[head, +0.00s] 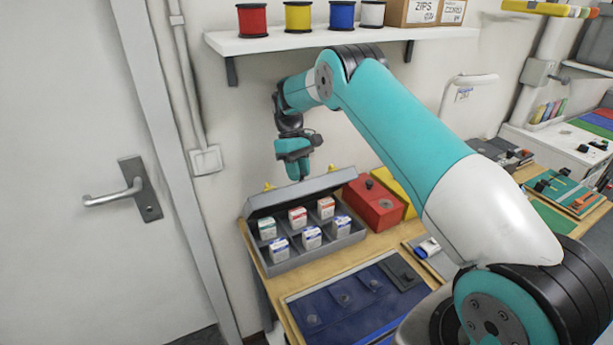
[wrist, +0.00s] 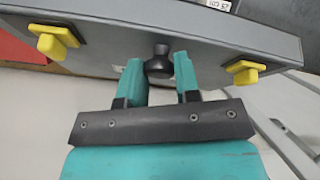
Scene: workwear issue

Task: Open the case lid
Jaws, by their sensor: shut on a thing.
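The grey case (head: 337,243) stands on the wooden bench in the head view. Its lid (head: 287,197) is raised and tilted up along the back, so the inside shows. Several small labelled boxes (head: 298,217) stand in its compartments. In the wrist view the grey lid (wrist: 215,50) fills the upper part, with two yellow latches (wrist: 243,71) and a dark round knob (wrist: 158,64). My gripper (wrist: 159,75) has its teal fingers on both sides of the knob, shut on it. In the head view my gripper (head: 304,177) is at the lid's upper edge; the knob is hidden there.
A red box (head: 372,205) with a black knob stands right of the case, beside a yellow one (head: 397,186). A shelf (head: 300,40) with spools hangs above. A door (head: 75,180) is at left.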

